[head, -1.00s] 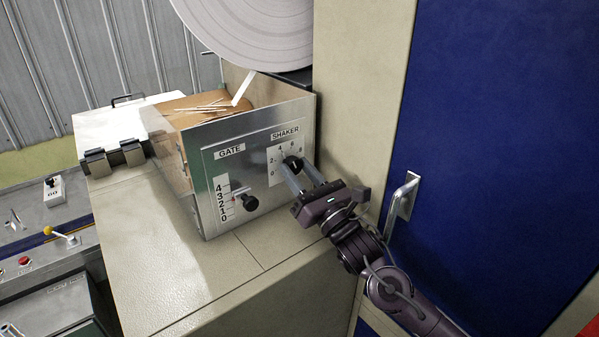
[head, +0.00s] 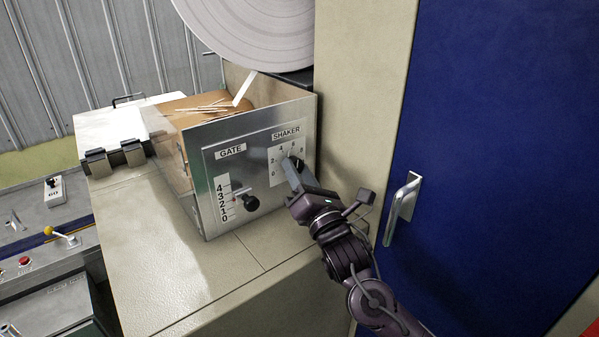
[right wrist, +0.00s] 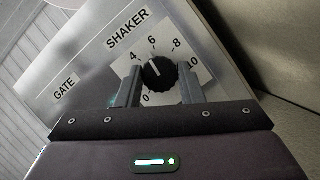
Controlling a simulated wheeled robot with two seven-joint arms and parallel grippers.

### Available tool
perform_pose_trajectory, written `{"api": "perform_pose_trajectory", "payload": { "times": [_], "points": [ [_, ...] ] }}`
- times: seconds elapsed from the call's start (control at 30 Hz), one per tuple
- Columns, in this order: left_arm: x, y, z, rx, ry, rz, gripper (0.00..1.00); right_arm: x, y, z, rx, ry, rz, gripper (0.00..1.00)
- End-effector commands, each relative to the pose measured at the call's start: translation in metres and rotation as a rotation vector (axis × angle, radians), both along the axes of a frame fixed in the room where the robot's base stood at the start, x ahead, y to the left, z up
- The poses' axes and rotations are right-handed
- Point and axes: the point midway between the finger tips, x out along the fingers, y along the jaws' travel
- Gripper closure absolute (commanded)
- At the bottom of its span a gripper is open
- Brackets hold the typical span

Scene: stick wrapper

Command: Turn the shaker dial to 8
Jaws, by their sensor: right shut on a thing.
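The shaker dial (head: 299,163) is a round black knob on the metal panel (head: 265,133), under the SHAKER label. In the right wrist view the dial (right wrist: 160,73) sits between the two fingers of my right gripper (right wrist: 158,84), which is shut on it. Its white mark points up and left, roughly between 4 and 6. The numbers 0, 4, 6, 8 and 10 show around it; 2 is hidden there by a finger. In the head view my right gripper (head: 293,168) reaches the dial from the lower right. My left gripper is not in view.
The gate knob (head: 250,202) and its scale are left of the dial on the same panel. A beige wall (head: 358,90) stands close on the right, then a blue door (head: 490,150) with a metal handle (head: 402,208). A large white roll (head: 250,30) hangs above.

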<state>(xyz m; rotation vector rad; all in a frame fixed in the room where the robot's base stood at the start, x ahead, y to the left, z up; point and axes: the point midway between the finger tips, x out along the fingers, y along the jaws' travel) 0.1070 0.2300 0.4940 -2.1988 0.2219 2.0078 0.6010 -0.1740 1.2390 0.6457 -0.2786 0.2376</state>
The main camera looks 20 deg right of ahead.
Motion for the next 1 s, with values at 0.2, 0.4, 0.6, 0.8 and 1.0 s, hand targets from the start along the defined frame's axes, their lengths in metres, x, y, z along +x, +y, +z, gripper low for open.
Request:
{"api": "perform_pose_trajectory", "payload": {
  "times": [0.2, 0.4, 0.6, 0.8, 1.0],
  "points": [
    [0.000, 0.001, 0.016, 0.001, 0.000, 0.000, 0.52, 0.000, 0.001, 0.004, 0.200, 0.072, -0.001, 0.89],
    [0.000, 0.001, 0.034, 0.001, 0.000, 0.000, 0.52, -0.001, 0.002, 0.006, 0.376, 0.138, -0.001, 0.89],
    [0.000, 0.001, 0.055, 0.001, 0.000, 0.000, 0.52, -0.001, 0.003, 0.008, 0.554, 0.203, -0.001, 0.89],
    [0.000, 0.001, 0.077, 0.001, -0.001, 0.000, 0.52, -0.001, 0.003, 0.009, 0.720, 0.262, -0.002, 0.89],
    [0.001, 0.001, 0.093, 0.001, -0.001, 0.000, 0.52, -0.001, 0.003, 0.008, 0.851, 0.309, -0.002, 0.89]
  ]
}}
